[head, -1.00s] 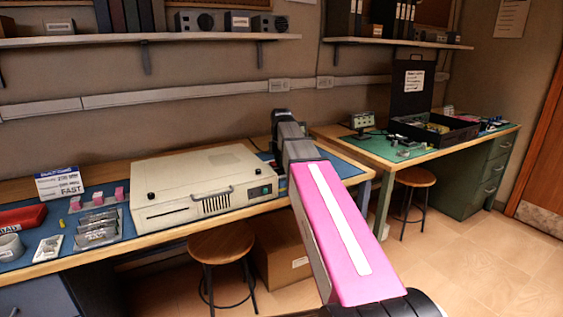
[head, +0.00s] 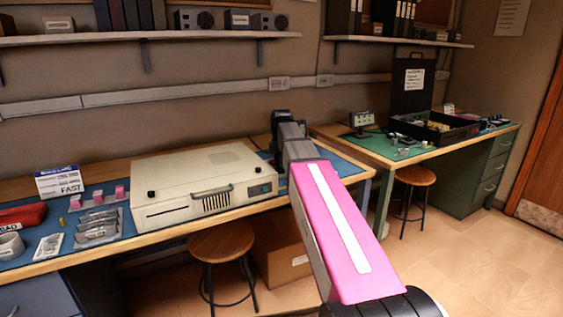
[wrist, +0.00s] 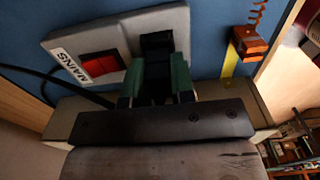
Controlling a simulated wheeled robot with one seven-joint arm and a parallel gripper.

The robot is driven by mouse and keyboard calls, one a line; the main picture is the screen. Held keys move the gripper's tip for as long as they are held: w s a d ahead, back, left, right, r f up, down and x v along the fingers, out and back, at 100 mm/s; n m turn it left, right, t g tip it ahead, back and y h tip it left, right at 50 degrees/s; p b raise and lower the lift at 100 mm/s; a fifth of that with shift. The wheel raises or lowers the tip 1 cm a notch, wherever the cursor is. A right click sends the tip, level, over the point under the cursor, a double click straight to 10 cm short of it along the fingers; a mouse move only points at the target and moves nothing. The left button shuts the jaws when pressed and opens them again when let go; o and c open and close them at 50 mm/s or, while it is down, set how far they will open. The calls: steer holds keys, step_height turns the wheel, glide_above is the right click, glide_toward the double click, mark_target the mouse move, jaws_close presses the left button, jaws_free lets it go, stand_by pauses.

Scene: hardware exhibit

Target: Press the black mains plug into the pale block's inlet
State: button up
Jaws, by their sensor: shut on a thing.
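The pale block (wrist: 112,32) lies on the blue mat in the wrist view, with a red rocker switch (wrist: 100,65) and a MAINS label. My gripper (wrist: 157,74) has green fingers shut on the black mains plug (wrist: 157,44). The plug is at the right part of the block, over where its inlet would be. The inlet is hidden by the plug and fingers, so I cannot tell how deep the plug sits. In the head view my pink arm hides the gripper, plug and block.
An orange piece (wrist: 248,43) with a coiled cord and a yellow strip lie right of the block. A black cable (wrist: 45,82) runs at its left. In the head view a cream instrument case (head: 195,185) stands on the bench left of my arm. A stool (head: 221,242) stands below.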

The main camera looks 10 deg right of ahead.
steer(key=shift+f, duration=0.5)
stand_by(0.3)
steer(key=o, duration=0.8)
steer(key=o, duration=0.3)
steer(key=shift+o, duration=0.2)
steer(key=shift+r, duration=0.75)
stand_by(0.4)
steer(key=shift+r, duration=2.9)
